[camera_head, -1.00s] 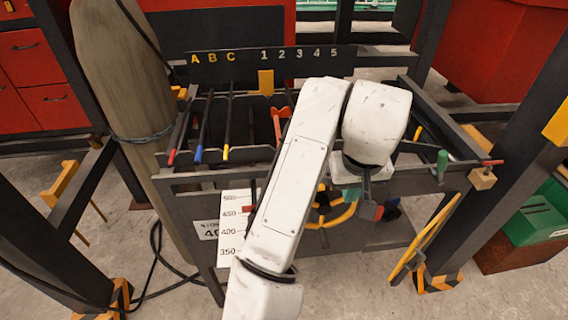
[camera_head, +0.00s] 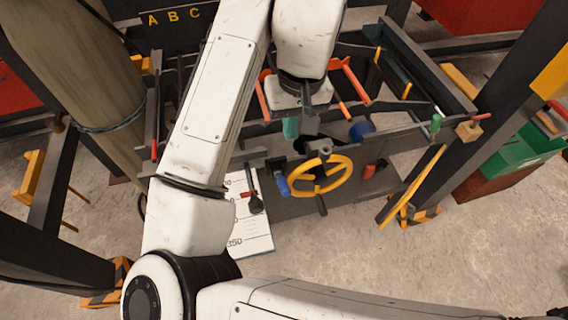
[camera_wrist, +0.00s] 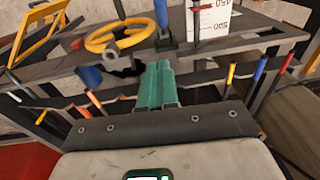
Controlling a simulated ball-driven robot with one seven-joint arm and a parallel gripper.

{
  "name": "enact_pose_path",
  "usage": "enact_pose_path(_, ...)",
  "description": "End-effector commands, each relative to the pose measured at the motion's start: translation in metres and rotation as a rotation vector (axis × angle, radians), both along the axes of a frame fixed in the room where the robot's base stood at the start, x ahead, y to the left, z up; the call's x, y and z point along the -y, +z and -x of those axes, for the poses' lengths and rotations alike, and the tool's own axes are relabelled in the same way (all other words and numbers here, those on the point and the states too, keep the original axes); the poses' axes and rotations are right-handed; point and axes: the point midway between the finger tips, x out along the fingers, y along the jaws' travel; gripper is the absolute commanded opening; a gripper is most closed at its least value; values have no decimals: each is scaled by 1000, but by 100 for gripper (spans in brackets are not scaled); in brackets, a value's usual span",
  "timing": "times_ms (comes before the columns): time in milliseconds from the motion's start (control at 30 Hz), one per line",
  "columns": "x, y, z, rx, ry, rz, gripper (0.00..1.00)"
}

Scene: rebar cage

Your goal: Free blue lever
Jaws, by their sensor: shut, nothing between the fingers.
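My gripper (camera_head: 290,130) has teal fingers, shut and empty, over the dark rack; it also shows in the wrist view (camera_wrist: 157,72). In the wrist view a blue-tipped lever (camera_wrist: 260,68) stands between a yellow-tipped lever (camera_wrist: 230,73) and a red-tipped one (camera_wrist: 287,62), to the right of my fingers and apart from them. My arm hides the blue-tipped lever in the head view. Another blue handle (camera_head: 282,185) sits left of the yellow handwheel (camera_head: 320,175); it also shows in the wrist view (camera_wrist: 161,14). I cannot tell which one is meant.
Orange-red bars (camera_head: 349,82) lie near my gripper. A blue cylinder (camera_head: 361,130), a red knob (camera_head: 375,169) and a green knob (camera_head: 436,123) stand to the right. A white scale plate (camera_head: 247,225) hangs in front. Dark frame posts flank the rack.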

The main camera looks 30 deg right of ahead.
Motion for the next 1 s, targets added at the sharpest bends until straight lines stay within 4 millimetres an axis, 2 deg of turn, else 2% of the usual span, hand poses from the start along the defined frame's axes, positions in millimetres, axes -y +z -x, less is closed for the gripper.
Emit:
enact_pose_path(167, 0, -11, -1, -2, 2, 3, 0)
enact_pose_path(267, 0, -25, -1, -3, 2, 4, 0)
enact_pose_path(700, -6, -104, -8, -1, 3, 1, 0)
enact_pose_path(1000, -16, -131, 4, 0, 1, 0, 0)
